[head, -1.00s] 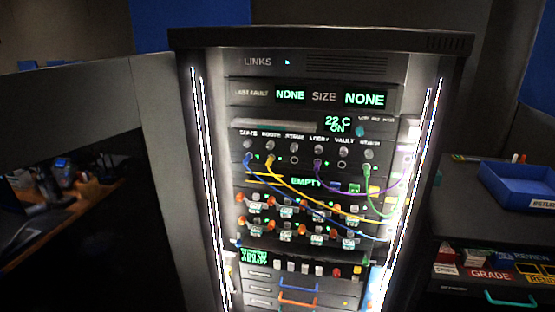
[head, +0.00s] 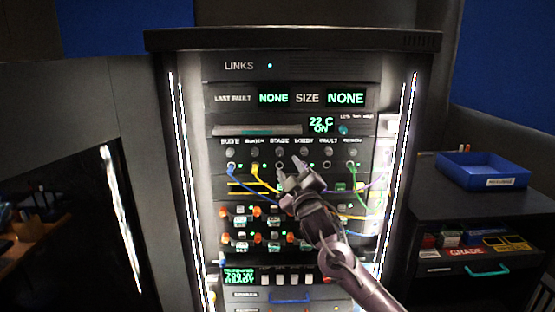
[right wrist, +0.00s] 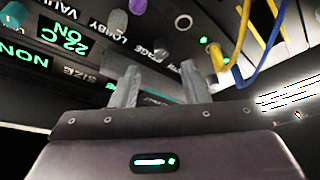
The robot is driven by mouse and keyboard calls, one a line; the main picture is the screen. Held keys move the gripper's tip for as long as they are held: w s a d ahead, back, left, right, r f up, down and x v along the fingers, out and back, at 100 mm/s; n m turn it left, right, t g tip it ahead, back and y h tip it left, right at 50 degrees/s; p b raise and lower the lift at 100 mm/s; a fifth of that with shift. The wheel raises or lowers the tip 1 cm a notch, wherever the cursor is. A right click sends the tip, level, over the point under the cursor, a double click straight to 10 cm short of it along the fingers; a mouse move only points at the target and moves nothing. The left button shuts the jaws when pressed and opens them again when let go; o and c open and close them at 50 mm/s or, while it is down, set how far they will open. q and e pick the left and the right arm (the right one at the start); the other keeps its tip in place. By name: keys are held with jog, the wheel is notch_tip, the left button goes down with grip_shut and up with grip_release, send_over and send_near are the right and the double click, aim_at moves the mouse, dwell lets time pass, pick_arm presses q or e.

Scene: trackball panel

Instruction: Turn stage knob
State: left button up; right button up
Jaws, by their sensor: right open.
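The stage knob (head: 279,153) is a small grey knob under the STAGE label, in a row of similar knobs on the dark rack (head: 295,40). My right gripper (head: 289,172) is open, its fingertips just below this knob in the head view. I cannot tell whether they touch the panel. In the right wrist view, the two separated fingers (right wrist: 158,80) point at the panel near the STAGE label, with nothing seen held. The stage knob cannot be made out clearly there. My left gripper is not in view.
A blue cable (head: 231,170), a yellow cable (head: 255,172) and a green cable (head: 353,172) hang from the sockets under the knobs. A blue tray (head: 495,168) stands on the cabinet at right.

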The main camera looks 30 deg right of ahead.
aim_at(280, 155)
jog(key=p+x, duration=0.1)
jog(key=x, duration=0.4)
jog(key=shift+w+r, duration=0.15)
jog(key=shift+w+d+p, duration=0.2)
jog(key=shift+w+p, duration=0.15)
jog(key=shift+w, duration=0.2)
grip_shut()
